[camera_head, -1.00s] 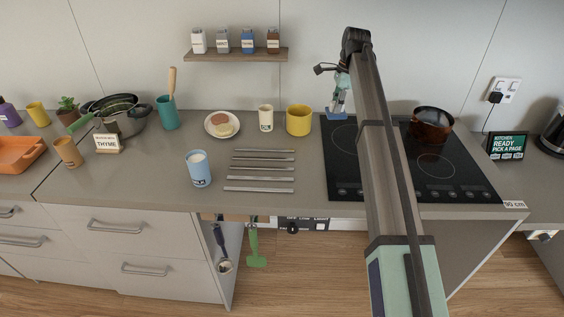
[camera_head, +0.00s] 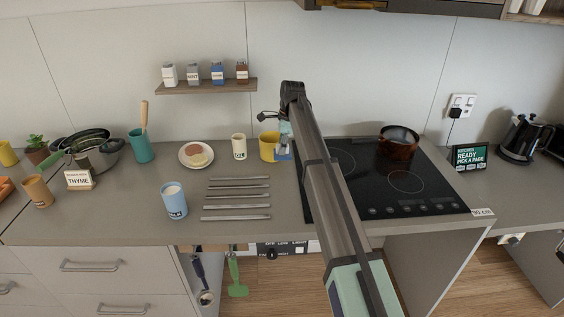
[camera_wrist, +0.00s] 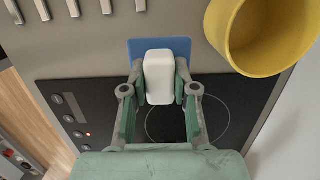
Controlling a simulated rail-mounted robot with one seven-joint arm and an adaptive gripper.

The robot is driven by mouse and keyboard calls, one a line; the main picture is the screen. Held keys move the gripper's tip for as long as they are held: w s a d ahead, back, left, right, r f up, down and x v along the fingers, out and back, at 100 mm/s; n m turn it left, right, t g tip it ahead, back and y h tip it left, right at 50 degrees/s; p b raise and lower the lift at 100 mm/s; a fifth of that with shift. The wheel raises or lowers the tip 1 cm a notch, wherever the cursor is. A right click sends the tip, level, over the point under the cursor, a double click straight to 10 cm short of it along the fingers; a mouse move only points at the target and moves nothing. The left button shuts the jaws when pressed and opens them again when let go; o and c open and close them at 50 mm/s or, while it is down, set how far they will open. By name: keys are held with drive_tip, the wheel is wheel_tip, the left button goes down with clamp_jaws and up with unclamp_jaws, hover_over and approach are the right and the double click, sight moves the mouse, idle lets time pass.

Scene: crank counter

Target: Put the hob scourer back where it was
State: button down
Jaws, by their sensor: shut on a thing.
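The hob scourer has a white grip (camera_wrist: 159,76) and a flat blue pad (camera_wrist: 150,47). My gripper (camera_wrist: 159,88) is shut on the white grip, with one green finger on each side. In the head view my gripper (camera_head: 284,133) is over the left edge of the black hob (camera_head: 410,190), close to the yellow pot (camera_head: 267,147), and the blue pad (camera_head: 283,155) shows below it. I cannot tell whether the pad touches the surface.
The yellow pot stands close beside the scourer, also large in the wrist view (camera_wrist: 262,35). A cream cup (camera_head: 239,147), a plate (camera_head: 196,155), a blue cup (camera_head: 174,200) and several metal bars (camera_head: 237,198) lie further left. A brown pan (camera_head: 397,143) stands on the hob's back right.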

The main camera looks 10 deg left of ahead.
drive_tip(key=shift+f+p, duration=0.75)
drive_tip(key=shift+f, duration=3.15)
drive_tip(key=shift+f, duration=0.15)
drive_tip(key=c, duration=0.9)
unclamp_jaws()
drive_tip(key=r+b, duration=0.1)
drive_tip(key=r, duration=0.3)
drive_tip(key=d+r, duration=0.1)
drive_tip(key=r, duration=0.3)
drive_tip(key=r+b, duration=0.1)
drive_tip(key=r, duration=0.3)
drive_tip(key=shift+w+d+r+b, duration=0.1)
drive_tip(key=shift+w+d+b, duration=0.05)
drive_tip(key=shift+d+b, duration=0.2)
